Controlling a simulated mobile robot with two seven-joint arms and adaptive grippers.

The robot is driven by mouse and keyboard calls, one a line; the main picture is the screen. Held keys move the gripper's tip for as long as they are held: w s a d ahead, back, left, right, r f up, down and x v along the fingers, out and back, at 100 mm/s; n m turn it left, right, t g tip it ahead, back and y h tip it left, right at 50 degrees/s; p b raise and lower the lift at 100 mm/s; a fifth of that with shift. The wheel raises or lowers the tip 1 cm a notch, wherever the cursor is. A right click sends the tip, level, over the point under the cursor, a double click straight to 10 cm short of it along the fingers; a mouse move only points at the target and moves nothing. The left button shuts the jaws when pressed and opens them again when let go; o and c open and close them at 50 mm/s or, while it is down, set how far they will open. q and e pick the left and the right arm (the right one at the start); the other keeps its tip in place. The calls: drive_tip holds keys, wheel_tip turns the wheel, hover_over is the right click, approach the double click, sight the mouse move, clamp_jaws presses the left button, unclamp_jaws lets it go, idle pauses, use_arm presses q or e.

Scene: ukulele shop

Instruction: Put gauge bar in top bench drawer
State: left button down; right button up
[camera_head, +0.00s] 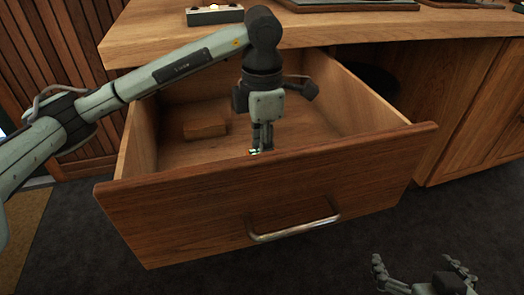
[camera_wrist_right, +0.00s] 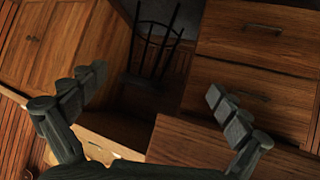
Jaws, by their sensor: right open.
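The top bench drawer (camera_head: 270,190) is pulled out, its wooden front with a metal handle (camera_head: 293,229) facing me. My left gripper (camera_head: 261,150) points down inside the drawer, just behind the front panel. Its fingers look close together. A small green and pale bit shows at their tips, partly hidden by the drawer front; I cannot tell whether it is the gauge bar or whether it is held. My right gripper (camera_head: 420,272) is open and empty, low at the right in front of the bench. In the right wrist view its fingers (camera_wrist_right: 155,98) are spread wide.
A small wooden block (camera_head: 205,129) lies at the drawer's left side. The bench top (camera_head: 350,28) overhangs the drawer's back and carries a pale block with a dark inset (camera_head: 215,15). A dark stool (camera_wrist_right: 155,45) and closed drawers (camera_wrist_right: 255,60) show in the wrist view.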

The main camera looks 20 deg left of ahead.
use_arm(q)
drive_tip(key=shift+f+b, duration=0.35)
drive_tip(key=shift+f, duration=0.15)
use_arm(e)
drive_tip(key=shift+t+y, duration=0.6)
drive_tip(key=shift+t, duration=0.3)
drive_tip(key=shift+w+a+r, duration=0.45)
drive_tip(key=shift+a+r, duration=0.25)
drive_tip(key=shift+r, duration=0.1)
drive_tip(key=shift+w+a+r, duration=0.45)
drive_tip(key=shift+a+r, duration=0.25)
drive_tip(key=shift+r, duration=0.1)
drive_tip(key=shift+f, duration=0.15)
use_arm(q)
drive_tip(key=c, duration=1.1)
unclamp_jaws()
drive_tip(key=shift+o, duration=0.3)
drive_tip(key=shift+o, duration=1.3)
